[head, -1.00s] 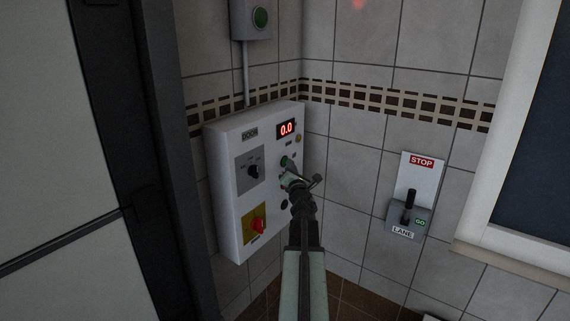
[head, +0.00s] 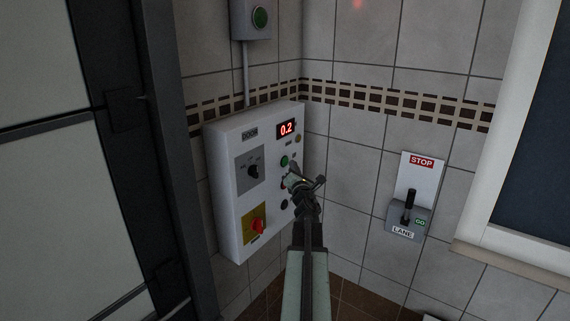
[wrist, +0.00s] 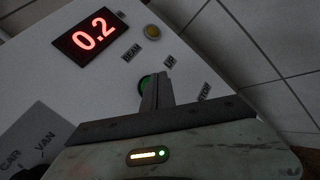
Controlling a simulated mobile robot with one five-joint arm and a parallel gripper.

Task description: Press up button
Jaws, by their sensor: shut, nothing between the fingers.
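The white control box (head: 228,183) hangs on the tiled wall in the head view, with a red display (head: 286,129) reading 0.2. The green up button (head: 284,161) is on its right side, just above and left of my gripper (head: 297,181). In the wrist view the green button (wrist: 146,82) shows beside the "UP" label (wrist: 169,62). My shut fingers (wrist: 158,80) cover part of it. I cannot tell whether they touch it. The display also shows in the wrist view (wrist: 91,37).
The box also has a black selector knob (head: 253,172), a red rotary switch (head: 258,226) and a dark lower button (head: 284,204). A STOP/GO lane lever (head: 410,205) is on the right wall. A large panelled door (head: 70,170) stands at the left.

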